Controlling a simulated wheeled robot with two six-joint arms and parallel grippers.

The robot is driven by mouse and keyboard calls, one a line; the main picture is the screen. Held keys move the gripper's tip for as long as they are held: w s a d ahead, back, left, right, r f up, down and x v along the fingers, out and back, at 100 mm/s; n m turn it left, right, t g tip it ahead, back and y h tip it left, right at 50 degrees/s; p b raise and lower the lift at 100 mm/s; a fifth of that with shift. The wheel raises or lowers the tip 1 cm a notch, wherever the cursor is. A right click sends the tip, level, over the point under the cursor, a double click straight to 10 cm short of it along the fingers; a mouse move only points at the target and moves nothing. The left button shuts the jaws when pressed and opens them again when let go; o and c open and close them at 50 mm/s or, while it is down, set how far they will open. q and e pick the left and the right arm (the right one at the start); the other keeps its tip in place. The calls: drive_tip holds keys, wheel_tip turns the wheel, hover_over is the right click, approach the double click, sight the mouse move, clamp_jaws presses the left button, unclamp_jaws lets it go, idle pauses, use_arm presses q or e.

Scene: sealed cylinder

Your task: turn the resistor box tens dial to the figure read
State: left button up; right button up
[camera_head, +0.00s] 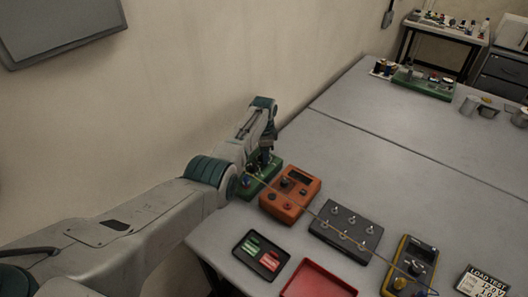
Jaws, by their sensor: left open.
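My left arm reaches in from the left, and its gripper (265,158) points down over a small green box (262,180) near the wall. The gripper is open; its fingers are small and dark here, and I cannot tell whether they touch anything. A dark grey box (345,231) with several light knobs stands to the right and could be the resistor box; its dial figures are too small to read. My right gripper is not in view.
An orange instrument (291,194) stands beside the green box. A yellow multimeter (411,265), a red tray (318,281) and a black tray (261,255) with green and red pieces are nearer. A thin lead crosses the boxes. The middle of the table is clear.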

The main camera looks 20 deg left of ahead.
use_arm(q)
wheel_tip(320, 180, up, 11)
drive_tip(key=b, duration=0.3)
drive_tip(key=shift+f, duration=0.1)
idle(0.4)
